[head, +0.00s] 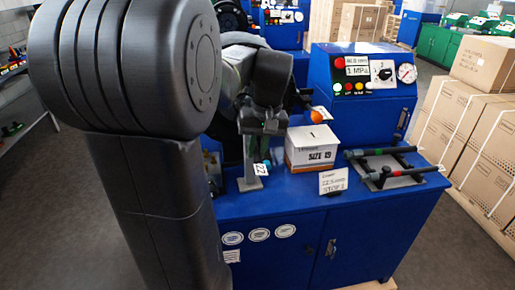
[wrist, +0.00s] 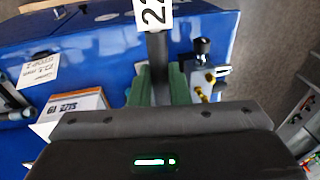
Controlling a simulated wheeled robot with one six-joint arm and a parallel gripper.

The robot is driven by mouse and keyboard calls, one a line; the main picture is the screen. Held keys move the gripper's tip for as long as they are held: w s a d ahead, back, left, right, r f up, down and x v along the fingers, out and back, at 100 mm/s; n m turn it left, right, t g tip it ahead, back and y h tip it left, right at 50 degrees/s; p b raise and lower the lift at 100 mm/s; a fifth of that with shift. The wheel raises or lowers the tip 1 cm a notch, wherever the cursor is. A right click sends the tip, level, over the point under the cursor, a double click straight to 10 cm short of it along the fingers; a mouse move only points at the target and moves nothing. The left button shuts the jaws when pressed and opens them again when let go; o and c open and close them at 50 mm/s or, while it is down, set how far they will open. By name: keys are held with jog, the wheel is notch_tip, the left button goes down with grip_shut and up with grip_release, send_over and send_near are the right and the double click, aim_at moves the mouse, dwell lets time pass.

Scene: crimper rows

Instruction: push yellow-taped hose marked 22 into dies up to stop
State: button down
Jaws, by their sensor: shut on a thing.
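My gripper (head: 263,158) is at the front left of the blue bench, below my dark arm. In the wrist view its green fingers (wrist: 160,85) are closed on a dark hose (wrist: 158,60). A white tag marked 22 (wrist: 153,12) is on the hose beyond the fingers, and the tag also shows in the head view (head: 261,169). I cannot make out yellow tape on the hose. The dies are not clearly visible; my arm covers much of the left of the bench, so I cannot tell how the hose end stands to them.
A white box marked SIZE 19 (head: 312,156) stands right of my gripper. A sign (head: 333,181) and a rack with dark, colour-taped hoses (head: 391,174) are farther right. A blue control cabinet (head: 350,112) stands behind. Brass fittings (wrist: 206,78) show beside the fingers in the wrist view.

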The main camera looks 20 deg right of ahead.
jog(key=shift+w+d+r+p, duration=0.1)
jog(key=shift+w+d+p, duration=0.35)
jog(key=shift+w, duration=0.75)
jog(key=shift+w+d+f+p, duration=0.1)
jog(key=shift+w+p, duration=0.6)
jog(key=shift+w, duration=0.55)
jog(key=shift+w+d+r+p, duration=0.1)
jog(key=shift+w+d+p, duration=0.35)
jog(key=shift+w, duration=0.75)
jog(key=shift+a, duration=0.15)
jog(key=shift+r+g+p, duration=0.3)
jog(key=shift+r+p, duration=0.45)
jog(key=shift+p, duration=0.6)
jog(key=c, duration=1.3)
grip_release()
jog(key=shift+o, duration=0.5)
jog(key=shift+f, duration=0.1)
jog(key=o, duration=1.1)
